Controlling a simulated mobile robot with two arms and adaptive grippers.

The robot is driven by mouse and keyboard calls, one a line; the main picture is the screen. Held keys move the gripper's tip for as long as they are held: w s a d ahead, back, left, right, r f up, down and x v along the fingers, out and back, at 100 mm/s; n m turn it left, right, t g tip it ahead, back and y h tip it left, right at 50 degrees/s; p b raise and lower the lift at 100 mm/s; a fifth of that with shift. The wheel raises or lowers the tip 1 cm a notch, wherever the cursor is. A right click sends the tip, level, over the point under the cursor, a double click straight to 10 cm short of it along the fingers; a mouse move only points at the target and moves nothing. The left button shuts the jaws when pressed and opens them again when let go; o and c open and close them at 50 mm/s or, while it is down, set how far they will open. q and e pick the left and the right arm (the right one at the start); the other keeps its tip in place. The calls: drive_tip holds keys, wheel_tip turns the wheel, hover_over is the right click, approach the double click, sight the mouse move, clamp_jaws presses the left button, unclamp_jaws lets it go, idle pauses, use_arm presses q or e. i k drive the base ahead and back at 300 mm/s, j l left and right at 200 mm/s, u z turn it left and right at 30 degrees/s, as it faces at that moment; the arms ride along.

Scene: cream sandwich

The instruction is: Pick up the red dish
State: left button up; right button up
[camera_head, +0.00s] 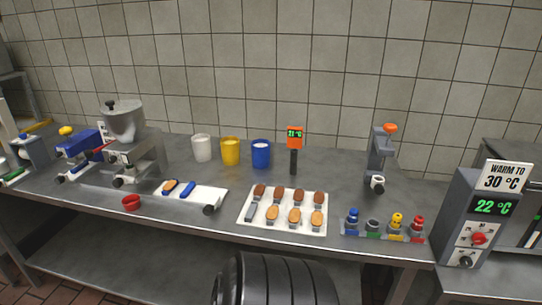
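The red dish (131,202) is a small round red bowl. It stands on the steel table (330,247) near the front edge, left of the middle, in the head view. It is in front of the grey machine with a hopper (124,122) and left of a white board (207,194). Nothing touches it from above that I can see. Neither of my grippers is in view.
The white board holds a blue-handled tool. A white tray (241,219) carries several brown and tan oval pieces. White (202,148), yellow (230,151) and blue (261,154) cups stand behind. A temperature box (478,232) reads 22 °C at right.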

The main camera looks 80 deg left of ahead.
sight(131, 202)
drive_tip(key=u, duration=3.8)
drive_tip(key=i+l+u, duration=0.15)
drive_tip(key=l+u, duration=0.2)
